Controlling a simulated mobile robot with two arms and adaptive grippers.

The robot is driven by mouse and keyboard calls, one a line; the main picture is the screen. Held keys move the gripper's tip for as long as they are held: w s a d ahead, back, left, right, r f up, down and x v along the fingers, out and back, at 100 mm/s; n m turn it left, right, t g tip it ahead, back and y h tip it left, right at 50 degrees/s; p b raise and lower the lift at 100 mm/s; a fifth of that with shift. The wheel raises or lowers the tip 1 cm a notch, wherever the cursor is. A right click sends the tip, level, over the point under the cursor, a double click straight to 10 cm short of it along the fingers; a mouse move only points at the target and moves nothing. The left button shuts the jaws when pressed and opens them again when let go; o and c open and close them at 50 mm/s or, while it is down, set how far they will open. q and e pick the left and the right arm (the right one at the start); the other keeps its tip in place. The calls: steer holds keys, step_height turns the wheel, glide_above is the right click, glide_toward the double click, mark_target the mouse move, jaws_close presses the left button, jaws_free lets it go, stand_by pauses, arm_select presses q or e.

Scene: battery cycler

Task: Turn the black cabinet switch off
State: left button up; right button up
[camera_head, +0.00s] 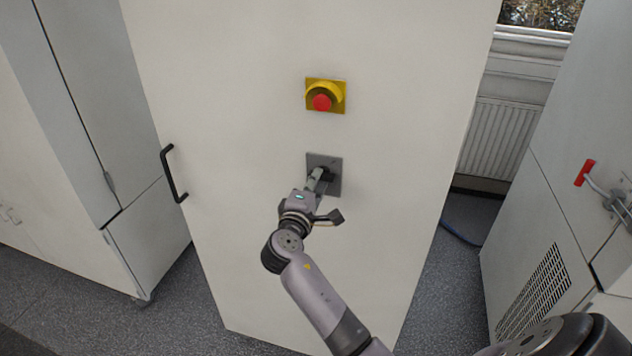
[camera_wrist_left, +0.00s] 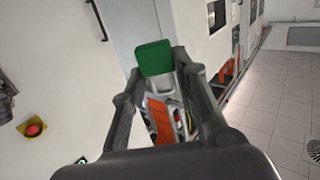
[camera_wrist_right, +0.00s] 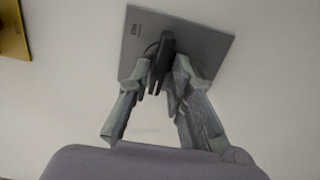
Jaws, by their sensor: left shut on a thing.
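The black cabinet switch (camera_wrist_right: 163,60) sits on a square grey plate (camera_wrist_right: 205,45) on the tall white cabinet's front. In the head view the plate (camera_head: 334,185) is below a red button on a yellow base. My right gripper (camera_head: 322,176) is at the switch. In the right wrist view its two fingers (camera_wrist_right: 163,74) lie on either side of the black handle; I cannot tell whether both press on it. The left wrist view shows my left gripper (camera_wrist_left: 157,68) shut on a green block (camera_wrist_left: 153,58), away from the switch.
The red emergency button (camera_head: 322,102) is just above the switch plate. A black door handle (camera_head: 173,174) sticks out at the cabinet's left edge. Another cabinet with a red lever (camera_head: 585,173) stands at the right. Grey floor shows on both sides.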

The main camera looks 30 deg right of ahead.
steer(key=shift+o, duration=0.9)
steer(key=v, duration=1.2)
